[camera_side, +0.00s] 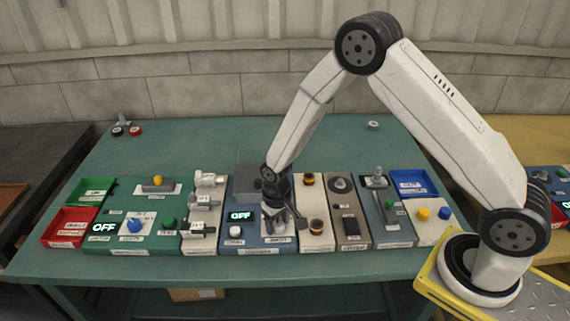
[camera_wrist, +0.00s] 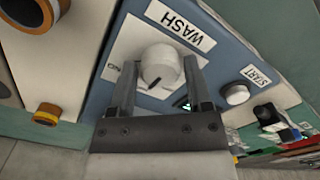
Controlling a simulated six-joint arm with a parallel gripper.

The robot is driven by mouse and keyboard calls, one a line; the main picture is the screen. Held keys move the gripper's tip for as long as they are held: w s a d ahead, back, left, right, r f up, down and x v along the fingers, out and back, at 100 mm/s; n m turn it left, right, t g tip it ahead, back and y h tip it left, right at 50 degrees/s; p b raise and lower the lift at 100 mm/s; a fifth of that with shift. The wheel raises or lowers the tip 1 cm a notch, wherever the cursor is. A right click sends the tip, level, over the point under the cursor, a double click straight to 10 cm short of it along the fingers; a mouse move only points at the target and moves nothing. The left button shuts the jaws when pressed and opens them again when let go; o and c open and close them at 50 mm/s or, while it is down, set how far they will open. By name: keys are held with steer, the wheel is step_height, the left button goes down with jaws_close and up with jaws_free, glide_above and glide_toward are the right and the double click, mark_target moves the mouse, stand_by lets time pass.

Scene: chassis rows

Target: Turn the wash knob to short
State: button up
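The wash knob (camera_wrist: 160,66) is a round white knob with a dark pointer mark, on a blue panel (camera_wrist: 222,50) under a WASH label (camera_wrist: 175,24). In the wrist view my gripper (camera_wrist: 160,68) has one finger on each side of the knob, with small gaps showing, so it looks open around it. A small label left of the knob is partly covered by a finger, and I cannot read a short setting. In the side view my gripper (camera_side: 279,219) points down at the blue panel (camera_side: 262,247) and hides the knob.
A lit OFF display (camera_side: 241,216) and a white START button (camera_side: 235,231) are left of my gripper; the button also shows in the wrist view (camera_wrist: 236,95). A beige panel (camera_side: 318,242) with dark-and-orange knobs adjoins on the right. Grey valve-like fittings (camera_side: 204,200) stand left.

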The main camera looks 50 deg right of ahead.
mark_target(279, 223)
steer(key=shift+o, duration=0.9)
steer(key=shift+r, duration=0.15)
steer(key=shift+r, duration=3.75)
steer(key=shift+r, duration=0.1)
steer(key=shift+s+r, duration=0.1)
steer(key=shift+r, duration=0.05)
steer(key=s+d+r+t, duration=0.1)
steer(key=s+d+r, duration=0.1)
steer(key=s+r, duration=0.2)
steer(key=s+d+r+n+t, duration=0.1)
steer(key=s+r, duration=0.3)
steer(key=s, duration=0.6)
steer(key=shift+d+r+t, duration=0.25)
steer(key=shift+d+t, duration=0.05)
steer(key=shift+d, duration=0.55)
